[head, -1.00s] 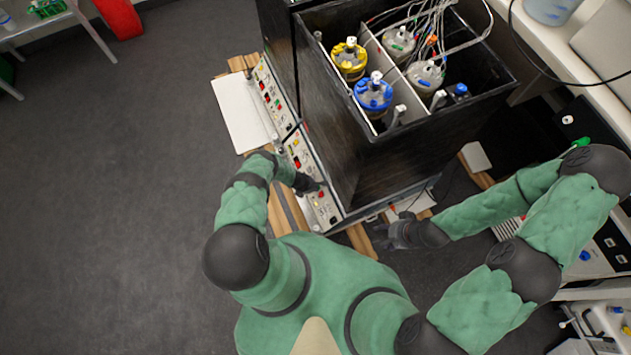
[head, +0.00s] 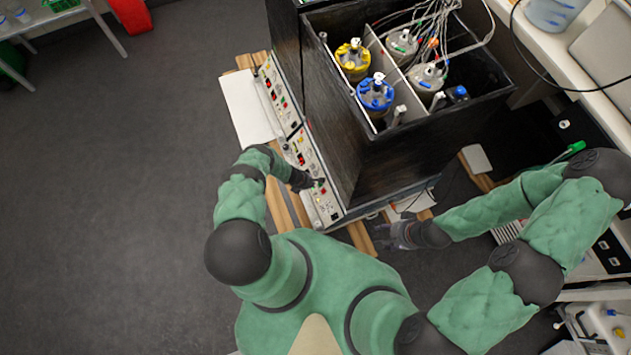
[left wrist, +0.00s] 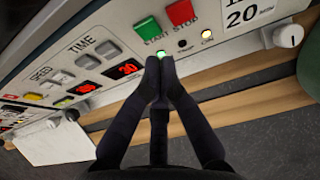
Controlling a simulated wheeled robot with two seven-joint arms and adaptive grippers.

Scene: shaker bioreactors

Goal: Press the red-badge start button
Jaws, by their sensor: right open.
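The control panel (head: 306,165) runs along the front of the black shaker box. In the left wrist view it carries a green badge (left wrist: 148,27) labelled START and a red badge (left wrist: 181,12) labelled STOP. In the head view my left gripper (head: 312,183) is at the panel's near part. My right gripper (head: 383,238) is open and empty, right of the panel.
The black box (head: 400,140) holds vessels with yellow and blue (head: 375,93) lids and several cables. The panel also has a knob (left wrist: 288,36) and red displays (left wrist: 124,69). Wooden beams (head: 361,237) lie beneath. Open floor (head: 120,200) is at the left.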

